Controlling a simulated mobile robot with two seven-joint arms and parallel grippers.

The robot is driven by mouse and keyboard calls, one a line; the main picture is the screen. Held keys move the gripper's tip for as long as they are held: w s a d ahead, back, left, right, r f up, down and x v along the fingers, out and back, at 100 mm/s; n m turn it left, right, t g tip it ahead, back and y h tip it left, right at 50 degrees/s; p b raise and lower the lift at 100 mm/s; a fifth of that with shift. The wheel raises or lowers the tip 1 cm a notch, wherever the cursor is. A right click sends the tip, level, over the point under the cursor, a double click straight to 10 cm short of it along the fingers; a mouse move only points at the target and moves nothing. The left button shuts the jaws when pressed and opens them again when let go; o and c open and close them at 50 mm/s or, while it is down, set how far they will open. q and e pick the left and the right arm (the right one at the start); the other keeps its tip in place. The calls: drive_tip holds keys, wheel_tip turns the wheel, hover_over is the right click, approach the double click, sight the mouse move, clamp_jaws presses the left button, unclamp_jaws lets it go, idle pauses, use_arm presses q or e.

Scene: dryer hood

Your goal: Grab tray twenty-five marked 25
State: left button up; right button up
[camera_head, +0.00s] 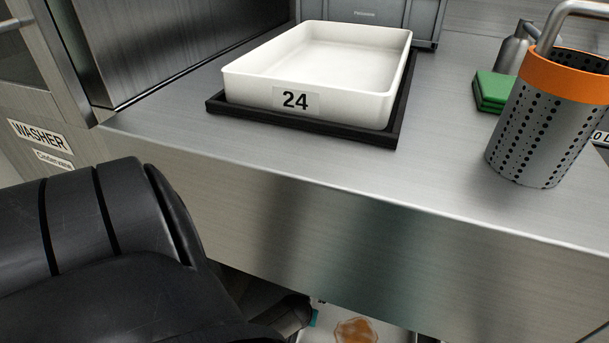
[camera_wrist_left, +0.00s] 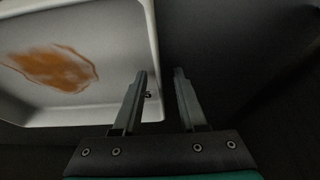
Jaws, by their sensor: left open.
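My left gripper (camera_wrist_left: 160,71) is open. In the wrist view, one finger overlaps the tray's inner side and the other lies outside, with the side wall between them; I cannot tell whether they touch. A clean white tray marked 24 (camera_head: 258,88) sits on the counter. My right gripper is out of view.
The tray marked 24 rests on a black base (camera_head: 375,138). The steel counter (camera_head: 430,165) has a front edge above the stained tray. A perforated basket with an orange rim (camera_head: 540,125) and green folded cloths (camera_head: 493,90) stand at the right. A "WASHER" sign (camera_head: 38,135) is at the left.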

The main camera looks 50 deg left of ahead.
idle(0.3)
use_arm(q)
clamp_jaws()
idle(1.3)
